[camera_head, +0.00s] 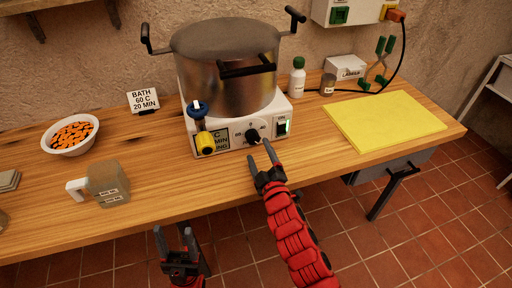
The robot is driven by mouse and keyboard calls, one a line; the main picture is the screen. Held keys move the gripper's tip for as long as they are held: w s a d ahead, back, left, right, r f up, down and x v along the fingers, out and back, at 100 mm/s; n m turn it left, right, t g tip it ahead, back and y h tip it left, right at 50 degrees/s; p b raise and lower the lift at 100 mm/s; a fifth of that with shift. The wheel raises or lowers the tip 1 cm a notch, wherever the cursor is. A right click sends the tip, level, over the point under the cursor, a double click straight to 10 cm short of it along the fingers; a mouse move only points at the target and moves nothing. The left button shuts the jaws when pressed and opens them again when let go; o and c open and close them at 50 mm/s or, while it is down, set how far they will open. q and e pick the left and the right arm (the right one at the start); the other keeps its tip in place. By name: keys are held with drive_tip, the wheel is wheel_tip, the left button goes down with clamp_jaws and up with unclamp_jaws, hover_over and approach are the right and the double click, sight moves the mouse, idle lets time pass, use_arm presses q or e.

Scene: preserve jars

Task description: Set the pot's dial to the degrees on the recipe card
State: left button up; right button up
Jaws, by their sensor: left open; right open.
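The large metal pot (224,62) stands on a white heater base on the wooden table. Its black dial (253,136) is on the base's front face; the scale marks are too small to read. The recipe card (143,100) stands at the left of the pot and reads "BATH 60 C 20 MIN". My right gripper (262,164) is open just below and in front of the dial, with one finger reaching up near its right side. I cannot tell whether it touches. My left gripper (173,245) is open and empty in front of the table's edge, low in the view.
A green-lit switch (283,126) is to the right.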

drive_tip(key=p+v, duration=0.1)
drive_tip(key=v, duration=1.2)
drive_tip(key=shift+f, duration=0.15)
drive_tip(key=shift+w, duration=0.1)
